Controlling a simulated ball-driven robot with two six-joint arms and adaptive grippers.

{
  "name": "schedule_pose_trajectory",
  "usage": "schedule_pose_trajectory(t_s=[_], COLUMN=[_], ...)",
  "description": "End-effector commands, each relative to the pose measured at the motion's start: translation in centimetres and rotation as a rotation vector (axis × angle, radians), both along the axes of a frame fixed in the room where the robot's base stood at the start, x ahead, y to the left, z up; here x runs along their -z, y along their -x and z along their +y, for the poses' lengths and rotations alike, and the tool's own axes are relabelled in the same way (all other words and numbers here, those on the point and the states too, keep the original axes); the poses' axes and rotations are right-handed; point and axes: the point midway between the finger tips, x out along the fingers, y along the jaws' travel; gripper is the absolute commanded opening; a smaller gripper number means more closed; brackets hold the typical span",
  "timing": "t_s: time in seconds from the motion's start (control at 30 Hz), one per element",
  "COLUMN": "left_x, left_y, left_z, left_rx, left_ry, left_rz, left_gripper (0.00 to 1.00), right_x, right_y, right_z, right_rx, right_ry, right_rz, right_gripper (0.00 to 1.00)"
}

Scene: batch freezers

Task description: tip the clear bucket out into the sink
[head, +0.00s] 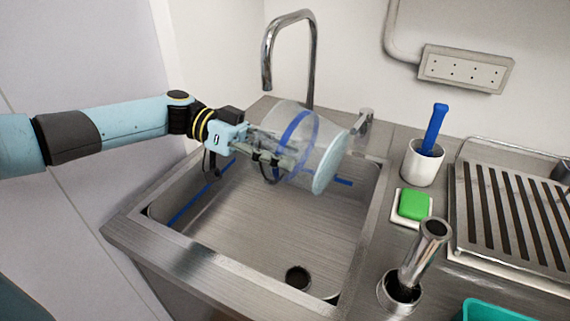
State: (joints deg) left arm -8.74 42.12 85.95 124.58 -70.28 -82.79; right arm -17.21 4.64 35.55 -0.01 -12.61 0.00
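The clear bucket (325,155) is see-through with a blue band around it. It is tilted onto its side above the back part of the steel sink (250,215), one round end facing right and slightly down. My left gripper (285,157) is at the bucket's side, its fingers overlapping the clear wall, and it appears to hold the bucket in the air. No contents can be made out inside the bucket. A blue line runs along the sink walls. My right gripper is not in view.
A steel faucet (309,60) rises behind the bucket. To the right are a white cup (422,163) with a blue-handled tool, a green sponge (414,204), a metal cylinder (425,250) and a slatted rack (515,215). A teal container (490,311) is at the lower right.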

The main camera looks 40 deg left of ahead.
Motion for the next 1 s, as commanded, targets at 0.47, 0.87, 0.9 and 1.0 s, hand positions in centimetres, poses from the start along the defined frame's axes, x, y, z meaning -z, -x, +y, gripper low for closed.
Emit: schedule_pose_trajectory(t_s=[0.47,0.87,0.9,1.0], left_x=[1.3,0.3,0.3,0.1], left_y=[0.2,0.6,0.6,0.7], left_z=[1.6,3.5,3.6,3.8], left_rx=[-0.002,-0.002,-0.002,-0.002], left_ry=[0.169,0.369,0.380,0.395], left_rz=[-0.034,-0.073,-0.075,-0.078], left_gripper=[0.00,0.00,0.00,0.00], right_x=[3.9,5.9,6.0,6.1], right_y=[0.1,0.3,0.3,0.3], right_z=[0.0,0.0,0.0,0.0], right_rx=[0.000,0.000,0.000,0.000], right_ry=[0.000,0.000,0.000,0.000], right_rz=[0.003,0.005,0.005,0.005], right_gripper=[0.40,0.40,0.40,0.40])
